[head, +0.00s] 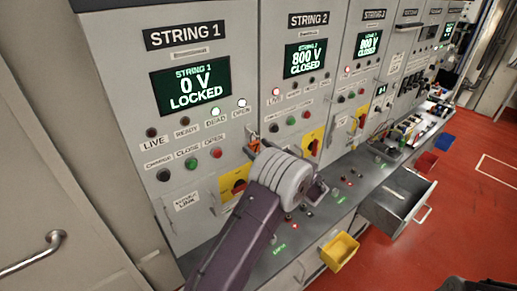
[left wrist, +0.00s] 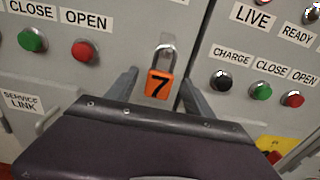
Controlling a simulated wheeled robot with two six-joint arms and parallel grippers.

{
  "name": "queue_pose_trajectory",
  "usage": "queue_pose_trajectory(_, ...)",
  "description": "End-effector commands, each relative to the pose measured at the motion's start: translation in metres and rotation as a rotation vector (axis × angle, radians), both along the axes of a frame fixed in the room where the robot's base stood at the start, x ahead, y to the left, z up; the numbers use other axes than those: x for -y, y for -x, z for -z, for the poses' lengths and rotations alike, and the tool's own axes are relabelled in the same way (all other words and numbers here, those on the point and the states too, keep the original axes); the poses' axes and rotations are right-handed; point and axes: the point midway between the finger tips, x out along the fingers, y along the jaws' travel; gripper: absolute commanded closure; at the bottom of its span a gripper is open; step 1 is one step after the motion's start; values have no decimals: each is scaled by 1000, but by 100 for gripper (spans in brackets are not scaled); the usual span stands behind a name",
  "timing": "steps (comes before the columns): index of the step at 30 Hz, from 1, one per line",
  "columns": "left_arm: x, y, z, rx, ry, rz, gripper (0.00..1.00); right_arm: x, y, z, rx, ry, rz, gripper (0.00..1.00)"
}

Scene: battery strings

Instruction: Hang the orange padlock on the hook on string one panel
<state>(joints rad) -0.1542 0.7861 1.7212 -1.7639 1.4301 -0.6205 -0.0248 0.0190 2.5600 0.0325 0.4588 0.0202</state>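The orange padlock (head: 254,143) is at the right edge of the string one panel (head: 207,127), below the white indicator lamps. In the left wrist view the padlock (left wrist: 160,86) is upright, marked with a black 7, with its grey shackle at the top. A pale plate shows behind it; the hook itself is hard to make out, and I cannot tell whether the shackle is on it. My left gripper (left wrist: 159,94) is open, with one finger on each side of the padlock and gaps between. In the head view my wrist hides the fingers. My right gripper is not in view.
The string one display (head: 191,86) reads 0 V LOCKED. The string two display (head: 305,58) reads 800 V CLOSED. A yellow rotary-switch plate (head: 228,189) is left of my wrist. Below are a grey bench, an open drawer (head: 397,195) and a yellow bin (head: 339,250).

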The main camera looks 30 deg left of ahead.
Motion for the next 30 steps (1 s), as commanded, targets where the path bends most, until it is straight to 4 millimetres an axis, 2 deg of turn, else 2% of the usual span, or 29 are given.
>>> queue_pose_trajectory(5, 4, 1, 2, 0, 0, 2, 39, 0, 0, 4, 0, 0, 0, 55)
queue_pose_trajectory(12, 51, 19, 5, 3, 1, 6, 39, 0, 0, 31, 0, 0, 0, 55)
queue_pose_trajectory(18, 79, 32, 2, 1, 0, 2, 39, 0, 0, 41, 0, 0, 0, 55)
queue_pose_trajectory(28, 84, 35, 0, 0, 0, 0, 39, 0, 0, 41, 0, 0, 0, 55)
queue_pose_trajectory(30, 76, 36, 4, 5, 2, -16, 39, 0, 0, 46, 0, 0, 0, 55)
